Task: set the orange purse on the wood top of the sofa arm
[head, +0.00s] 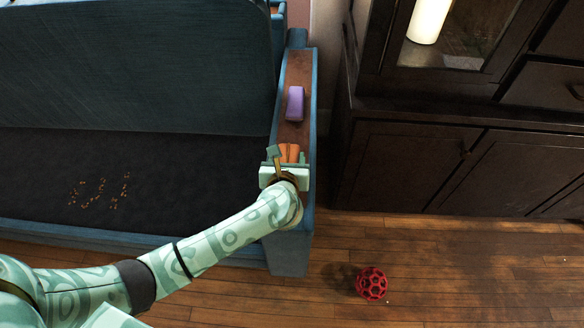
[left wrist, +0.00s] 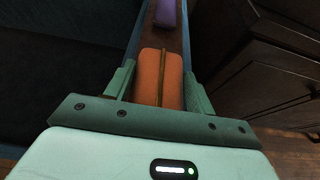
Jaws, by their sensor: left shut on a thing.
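The orange purse (head: 289,152) is between the fingers of my left gripper (head: 287,156), which is shut on it. In the left wrist view the orange purse (left wrist: 150,80) shows a dark zip line along its top, with a finger on each side. The purse is over the near part of the sofa arm's wood top (head: 295,72). I cannot tell whether its underside touches the wood. My gripper and wrist hide part of the purse and the front of the arm. My right gripper is not in view.
A purple purse-like item (head: 295,104) lies on the wood top beyond the orange purse. The blue sofa (head: 150,60) is at left, with small crumbs on its dark seat. A dark cabinet (head: 420,165) stands at right. A red openwork ball (head: 371,284) is on the floor.

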